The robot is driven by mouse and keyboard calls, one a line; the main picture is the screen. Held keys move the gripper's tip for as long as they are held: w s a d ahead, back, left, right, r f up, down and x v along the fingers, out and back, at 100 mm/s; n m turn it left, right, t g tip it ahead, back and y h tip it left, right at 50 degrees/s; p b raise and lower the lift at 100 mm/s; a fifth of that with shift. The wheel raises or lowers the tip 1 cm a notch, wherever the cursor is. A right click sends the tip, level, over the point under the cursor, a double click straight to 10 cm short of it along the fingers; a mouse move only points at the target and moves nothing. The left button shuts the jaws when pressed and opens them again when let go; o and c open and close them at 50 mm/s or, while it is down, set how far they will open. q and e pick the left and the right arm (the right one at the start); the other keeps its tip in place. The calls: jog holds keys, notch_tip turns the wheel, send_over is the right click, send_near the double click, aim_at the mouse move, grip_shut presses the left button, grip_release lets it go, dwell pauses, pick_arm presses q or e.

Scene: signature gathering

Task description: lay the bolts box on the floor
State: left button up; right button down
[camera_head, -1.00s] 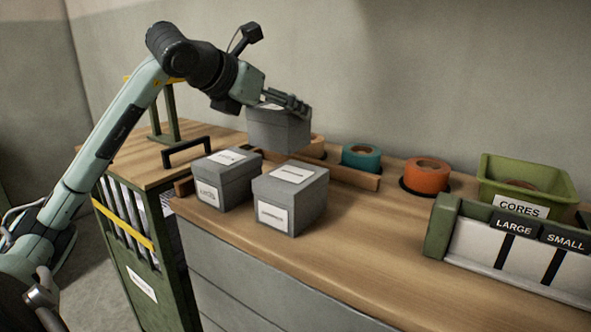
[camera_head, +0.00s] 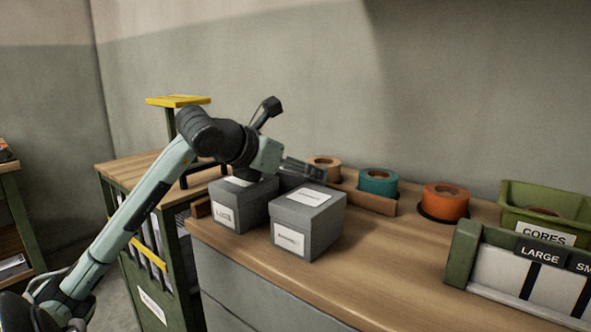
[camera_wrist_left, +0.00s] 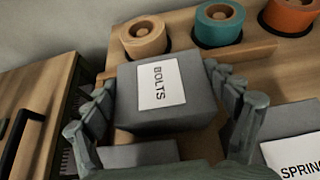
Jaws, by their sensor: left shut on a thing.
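The bolts box (camera_wrist_left: 190,118) is a grey lidded box with a white BOLTS label in the left wrist view. My left gripper (camera_head: 305,170) is shut on it, with a finger along each side. In the head view only a sliver of the bolts box (camera_head: 288,184) shows, low behind two other grey boxes. Its underside is hidden, so I cannot tell whether it touches the counter. My right gripper is not in view.
The LUGS box (camera_head: 256,211) and the springs box (camera_head: 323,229) stand in front on the wooden counter (camera_head: 400,270). Tape rolls, including a teal one (camera_head: 378,183), line the back. A green CORES bin (camera_head: 515,213) is right. A green cart (camera_head: 148,275) stands left.

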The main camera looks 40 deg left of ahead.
pick_arm(q)
jog(key=o, duration=1.3)
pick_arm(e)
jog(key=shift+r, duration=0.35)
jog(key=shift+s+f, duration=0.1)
